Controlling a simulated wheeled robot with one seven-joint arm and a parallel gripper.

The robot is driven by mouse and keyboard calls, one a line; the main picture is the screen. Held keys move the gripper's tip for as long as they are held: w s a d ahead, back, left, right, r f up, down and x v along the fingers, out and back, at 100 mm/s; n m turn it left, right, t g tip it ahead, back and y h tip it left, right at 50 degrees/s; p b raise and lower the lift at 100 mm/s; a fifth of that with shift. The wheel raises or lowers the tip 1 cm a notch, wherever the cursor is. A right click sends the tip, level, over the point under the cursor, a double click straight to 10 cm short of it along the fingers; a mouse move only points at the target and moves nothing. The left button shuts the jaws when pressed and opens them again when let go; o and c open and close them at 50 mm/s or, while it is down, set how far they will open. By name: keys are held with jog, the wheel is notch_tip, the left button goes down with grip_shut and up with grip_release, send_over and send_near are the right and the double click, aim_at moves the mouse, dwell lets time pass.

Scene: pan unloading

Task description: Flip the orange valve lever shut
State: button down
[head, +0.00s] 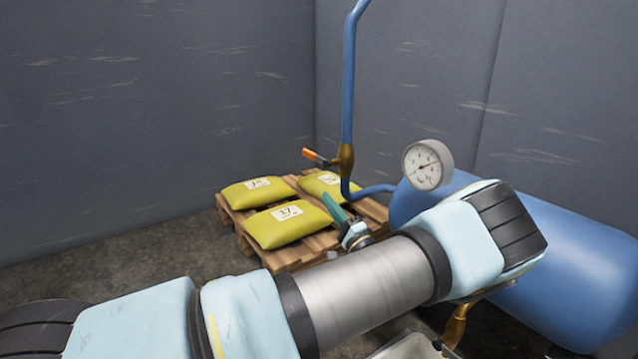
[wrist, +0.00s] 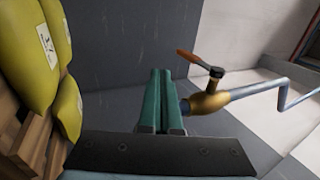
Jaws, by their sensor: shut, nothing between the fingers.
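The orange valve lever (head: 317,157) sticks out to the left from a brass valve (head: 346,160) on the blue pipe (head: 349,85). In the wrist view the lever (wrist: 194,60) points up and left from the brass valve (wrist: 210,99), to the right of my gripper. My gripper (head: 330,202) has green fingers pressed together with nothing between them. In the wrist view my gripper (wrist: 160,75) shows its fingers side by side, apart from the lever. In the head view the fingers are below the lever, over the sacks' right side.
Yellow sacks (head: 287,223) lie on a wooden pallet (head: 300,250) left of the fingers. A blue tank (head: 560,270) with a pressure gauge (head: 428,165) stands at the right. Grey walls close off the back. The space around the lever's left looks free.

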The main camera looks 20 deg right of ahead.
jog(key=shift+v, duration=0.95)
